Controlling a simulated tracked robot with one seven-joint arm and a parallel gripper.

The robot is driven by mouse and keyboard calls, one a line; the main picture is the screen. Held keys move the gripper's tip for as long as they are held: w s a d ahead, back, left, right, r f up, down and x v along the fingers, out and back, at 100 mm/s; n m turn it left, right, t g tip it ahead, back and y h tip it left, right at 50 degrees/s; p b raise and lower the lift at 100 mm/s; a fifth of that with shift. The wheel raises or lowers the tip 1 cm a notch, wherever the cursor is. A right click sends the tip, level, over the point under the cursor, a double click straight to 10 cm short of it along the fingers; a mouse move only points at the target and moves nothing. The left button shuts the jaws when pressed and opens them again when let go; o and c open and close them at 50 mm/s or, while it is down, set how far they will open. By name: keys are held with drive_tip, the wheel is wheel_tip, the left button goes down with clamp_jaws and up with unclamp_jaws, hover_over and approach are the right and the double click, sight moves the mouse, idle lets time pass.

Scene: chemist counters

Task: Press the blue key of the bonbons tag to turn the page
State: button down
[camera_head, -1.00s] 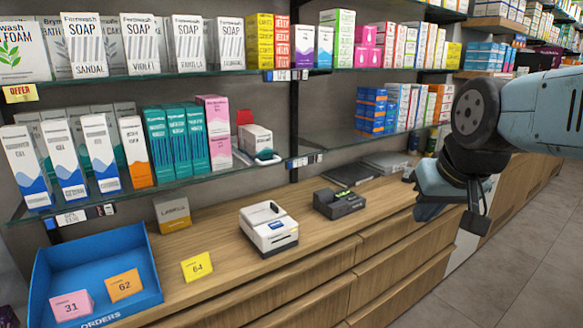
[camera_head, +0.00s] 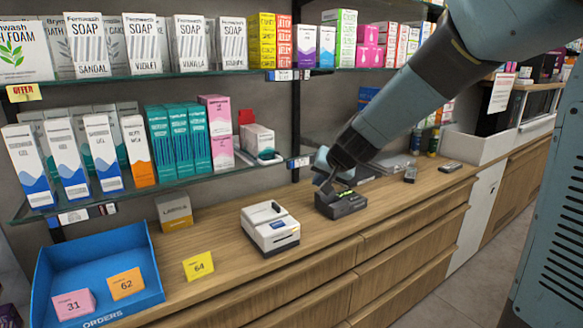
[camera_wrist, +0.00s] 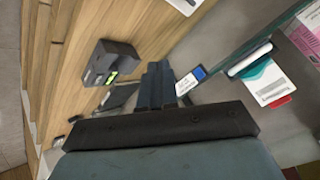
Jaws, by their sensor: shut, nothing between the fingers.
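Small white tags with blue keys sit on the shelf edges; their print is too small to read, so I cannot tell which is the bonbons tag. One tag (camera_head: 300,162) is on the lower shelf edge, just left of my gripper (camera_head: 326,188). In the wrist view a white tag (camera_wrist: 186,84) with a blue key (camera_wrist: 199,73) lies just right of my gripper's fingertips (camera_wrist: 157,66). My gripper is shut and empty, apart from the key. Other tags are on the upper shelf edge (camera_head: 287,75) and lower left shelf edge (camera_head: 84,214).
A dark device (camera_head: 345,206) with a green light stands on the counter below my gripper. A white printer (camera_head: 270,229), a yellow card (camera_head: 198,266) and a blue orders tray (camera_head: 50,262) are further left. Boxes fill the glass shelves.

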sight(292, 165)
drive_tip(key=shift+w+a+f, duration=0.1)
drive_tip(key=shift+w+f, duration=0.05)
drive_tip(key=shift+w, duration=0.1)
drive_tip(key=w+a, duration=0.5)
drive_tip(key=w, duration=0.2)
drive_tip(key=shift+w, duration=0.15)
idle(0.5)
drive_tip(key=shift+w+a, duration=0.1)
drive_tip(key=shift+w, duration=0.05)
idle(1.9)
drive_tip(key=shift+w+a, duration=0.1)
drive_tip(key=shift+w, duration=0.15)
